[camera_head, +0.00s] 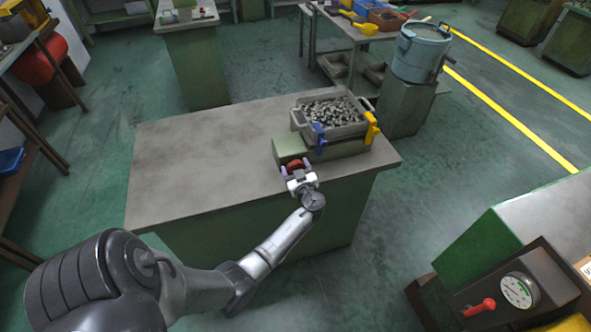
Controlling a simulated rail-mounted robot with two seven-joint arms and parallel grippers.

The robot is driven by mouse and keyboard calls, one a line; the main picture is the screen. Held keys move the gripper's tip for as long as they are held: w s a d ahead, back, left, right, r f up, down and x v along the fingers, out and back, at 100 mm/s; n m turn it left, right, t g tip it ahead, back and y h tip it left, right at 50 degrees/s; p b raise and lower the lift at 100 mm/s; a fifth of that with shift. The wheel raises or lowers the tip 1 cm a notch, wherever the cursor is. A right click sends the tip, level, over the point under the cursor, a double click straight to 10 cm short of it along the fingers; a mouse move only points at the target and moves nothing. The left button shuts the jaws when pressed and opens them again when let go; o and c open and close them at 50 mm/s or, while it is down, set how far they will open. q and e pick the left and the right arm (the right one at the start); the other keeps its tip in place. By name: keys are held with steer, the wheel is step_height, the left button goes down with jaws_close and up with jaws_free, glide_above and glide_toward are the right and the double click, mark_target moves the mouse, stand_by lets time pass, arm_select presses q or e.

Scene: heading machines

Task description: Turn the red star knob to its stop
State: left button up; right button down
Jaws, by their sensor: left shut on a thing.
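The red star knob (295,165) sits at the front of a small green machine block (291,149) on the grey-topped bench. My left gripper (296,173) reaches in from the lower left and is shut on the knob. Its fingers stand on both sides of the knob and hide part of it. How far the knob is turned cannot be told. My right gripper is not in view.
A grey bin (343,130) full of small metal parts stands behind the knob, with a blue clamp (319,138) and a yellow clamp (372,128). The bench top (200,165) is bare to the left. A gauge panel with a red lever (482,307) stands at lower right.

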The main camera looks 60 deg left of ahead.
arm_select(q)
steer(key=m+b, duration=0.2)
steer(key=shift+f+m, duration=0.1)
steer(key=shift+m, duration=0.3)
steer(key=shift+w+m+b, duration=0.1)
steer(key=shift+m+b, duration=0.65)
steer(key=shift+m, duration=0.75)
steer(key=o, duration=0.9)
